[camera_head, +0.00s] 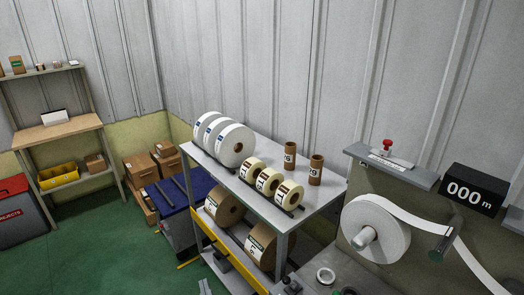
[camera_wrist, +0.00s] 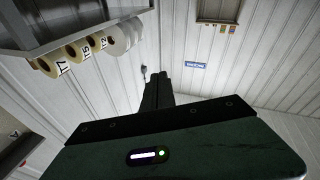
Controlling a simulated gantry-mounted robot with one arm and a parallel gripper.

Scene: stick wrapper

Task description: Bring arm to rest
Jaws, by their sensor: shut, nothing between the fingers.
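My gripper (camera_wrist: 160,76) shows in the wrist view, its dark fingers together with nothing between them. The green-black gripper body (camera_wrist: 215,155) with a small lit panel fills the lower part of that view. The fingers point toward the pale ribbed wall and appear clear of everything around them. I cannot make out the gripper in the head view.
A rack (camera_head: 328,208) carries white rolls (camera_head: 237,146), smaller cream rolls (camera_head: 289,195) and two brown cores (camera_head: 315,170). Green floor (camera_head: 95,245) is open at left.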

